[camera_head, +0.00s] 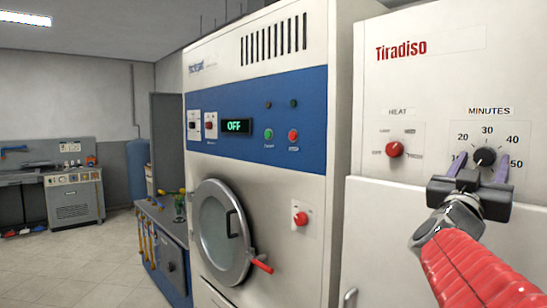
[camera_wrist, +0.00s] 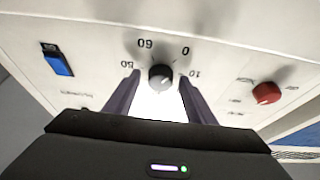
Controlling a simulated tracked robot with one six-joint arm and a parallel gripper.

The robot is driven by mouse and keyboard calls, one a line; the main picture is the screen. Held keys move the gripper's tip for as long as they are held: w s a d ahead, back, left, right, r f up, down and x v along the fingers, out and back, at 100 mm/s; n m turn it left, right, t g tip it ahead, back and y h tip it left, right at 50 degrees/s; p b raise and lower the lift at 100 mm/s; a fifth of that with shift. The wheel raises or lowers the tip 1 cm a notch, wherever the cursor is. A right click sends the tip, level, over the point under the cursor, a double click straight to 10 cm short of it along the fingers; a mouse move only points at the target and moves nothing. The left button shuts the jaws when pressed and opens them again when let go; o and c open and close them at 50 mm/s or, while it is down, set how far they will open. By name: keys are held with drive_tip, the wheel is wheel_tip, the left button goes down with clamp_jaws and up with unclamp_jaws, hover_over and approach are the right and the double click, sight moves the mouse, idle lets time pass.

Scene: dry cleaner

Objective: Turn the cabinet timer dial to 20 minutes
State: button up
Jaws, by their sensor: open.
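The cabinet timer dial (camera_head: 485,156) is a small black round knob under the word MINUTES on the white Tiradiso cabinet (camera_head: 440,110). The numbers 20, 30 and 40 show above it, with 50 at its right. In the wrist view the dial (camera_wrist: 161,77) is seen upside down, with 60, 0, 10 and 50 around it. I cannot tell clearly which number its pointer marks. My gripper (camera_head: 480,170) is open in front of the dial. Its two purple fingers stand on either side of the knob, with gaps visible in the wrist view.
A red HEAT knob (camera_head: 394,149) is left of the dial. A blue switch (camera_wrist: 57,63) shows in the wrist view. The tall machine (camera_head: 262,170) at left has a display (camera_head: 236,126) reading OFF, a round door and a red knob (camera_head: 300,219).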

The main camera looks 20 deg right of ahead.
drive_tip(key=c, duration=1)
drive_tip(key=shift+a, duration=0.1)
drive_tip(key=shift+c, duration=0.2)
drive_tip(key=shift+r+m+g, duration=0.1)
drive_tip(key=shift+m+g, duration=0.3)
drive_tip(key=shift+m, duration=0.2)
drive_tip(key=m+g, duration=0.1)
drive_tip(key=m, duration=0.1)
drive_tip(key=m+g, duration=0.1)
drive_tip(key=m, duration=0.1)
drive_tip(key=m+g, duration=0.1)
drive_tip(key=m, duration=0.1)
drive_tip(key=shift+w+h, duration=0.25)
drive_tip(key=shift+h, duration=0.15)
drive_tip(key=m+g, duration=0.1)
drive_tip(key=m, duration=0.2)
drive_tip(key=m+g, duration=0.2)
drive_tip(key=m, duration=0.2)
drive_tip(key=shift+w+r+m+y, duration=0.15)
drive_tip(key=shift+m+y, duration=0.15)
drive_tip(key=shift+y, duration=0.1)
drive_tip(key=m+y, duration=0.1)
drive_tip(key=m, duration=0.2)
drive_tip(key=m+g, duration=0.1)
drive_tip(key=m, duration=0.1)
drive_tip(key=shift+r+m+g+y, duration=0.2)
drive_tip(key=shift+m+g+y, duration=0.1)
drive_tip(key=shift+m+y, duration=0.9)
drive_tip(key=shift+m, duration=1)
